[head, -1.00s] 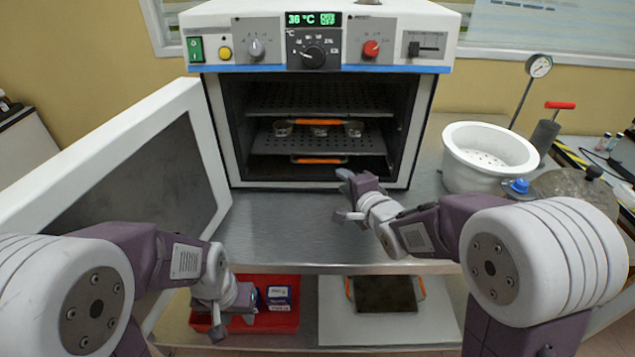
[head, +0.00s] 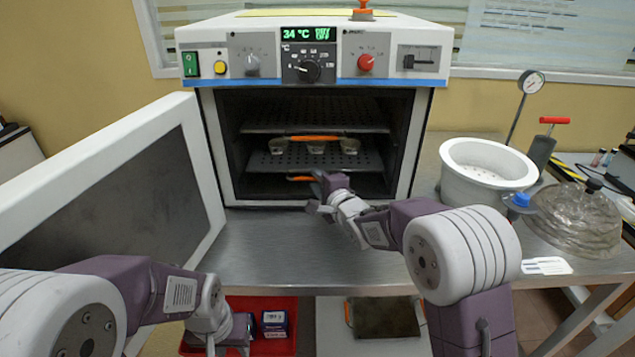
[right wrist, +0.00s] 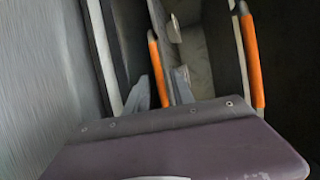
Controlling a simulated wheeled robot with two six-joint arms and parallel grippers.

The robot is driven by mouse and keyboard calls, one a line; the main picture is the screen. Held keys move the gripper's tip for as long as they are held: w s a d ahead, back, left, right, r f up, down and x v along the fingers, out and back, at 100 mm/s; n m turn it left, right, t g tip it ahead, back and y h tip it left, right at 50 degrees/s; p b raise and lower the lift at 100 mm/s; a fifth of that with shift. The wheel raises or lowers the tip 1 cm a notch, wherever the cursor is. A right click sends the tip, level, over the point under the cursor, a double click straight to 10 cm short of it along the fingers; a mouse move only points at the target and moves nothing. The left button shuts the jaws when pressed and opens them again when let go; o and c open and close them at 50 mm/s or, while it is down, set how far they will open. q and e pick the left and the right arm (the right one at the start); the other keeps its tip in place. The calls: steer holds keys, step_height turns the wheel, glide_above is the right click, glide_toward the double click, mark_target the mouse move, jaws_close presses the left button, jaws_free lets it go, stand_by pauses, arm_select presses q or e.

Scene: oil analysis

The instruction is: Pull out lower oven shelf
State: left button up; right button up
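The oven (head: 207,150) stands open and holds two perforated shelves. The upper shelf (head: 290,127) has a similar orange handle (head: 314,138). My right gripper (head: 318,195) is at the oven mouth, by the lower handle. In the right wrist view its open fingers (right wrist: 160,92) lie on either side of the lower handle (right wrist: 157,65); contact cannot be told. My left gripper (head: 226,345) hangs low at the bottom left, open and empty.
The oven door (head: 120,175) is swung open to the left. The steel counter (head: 270,250) in front is clear. A white pot (head: 487,165) and a glass vessel (head: 578,218) stand to the right. A red bin (head: 270,345) lies below.

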jaws_close()
stand_by(1.4)
